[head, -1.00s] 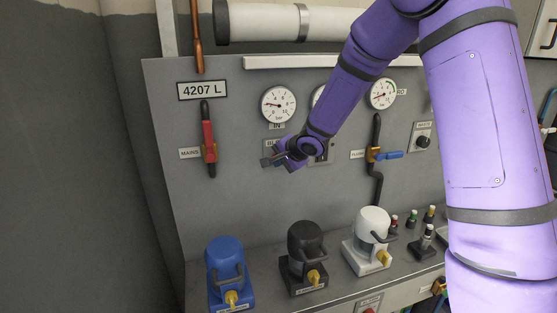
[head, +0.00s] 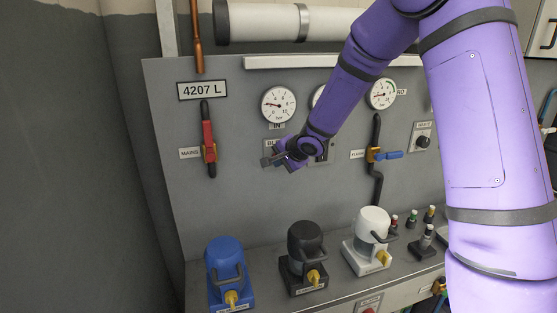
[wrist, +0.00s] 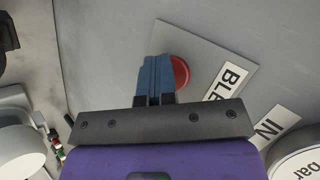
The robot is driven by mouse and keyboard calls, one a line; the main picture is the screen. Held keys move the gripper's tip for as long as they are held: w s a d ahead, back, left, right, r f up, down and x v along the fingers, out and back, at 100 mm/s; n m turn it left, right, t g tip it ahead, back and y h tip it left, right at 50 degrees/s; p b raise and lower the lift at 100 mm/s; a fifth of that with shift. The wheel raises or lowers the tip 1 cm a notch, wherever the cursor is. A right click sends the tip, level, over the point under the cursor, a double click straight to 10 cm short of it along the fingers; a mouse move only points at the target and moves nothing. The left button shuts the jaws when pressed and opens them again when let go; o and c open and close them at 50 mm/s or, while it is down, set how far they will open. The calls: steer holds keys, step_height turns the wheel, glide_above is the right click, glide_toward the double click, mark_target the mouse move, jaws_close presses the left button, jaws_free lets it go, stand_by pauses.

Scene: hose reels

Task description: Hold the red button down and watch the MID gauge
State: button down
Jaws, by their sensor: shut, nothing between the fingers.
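The red button (wrist: 181,72) shows in the wrist view on a grey plate lettered "BLE...", the rest of the word being covered. My gripper (wrist: 156,58) is shut and empty, its blue fingertips overlapping the button's left side in that view. I cannot tell whether they touch it or whether it is pressed in. In the head view my gripper (head: 268,160) is at the panel below the IN gauge (head: 278,104) and hides the button. The middle gauge (head: 317,97), probably MID, is mostly hidden behind my arm, and its needle cannot be read.
A third gauge (head: 381,94) is to the right. A red-handled MAINS lever (head: 208,140) is left of my gripper and a blue-handled valve (head: 388,155) right of it. Blue (head: 226,262), black (head: 305,245) and white (head: 373,226) capped units stand on the ledge below.

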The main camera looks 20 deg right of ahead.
steer(key=shift+s, duration=0.95)
steer(key=shift+s, duration=2.5)
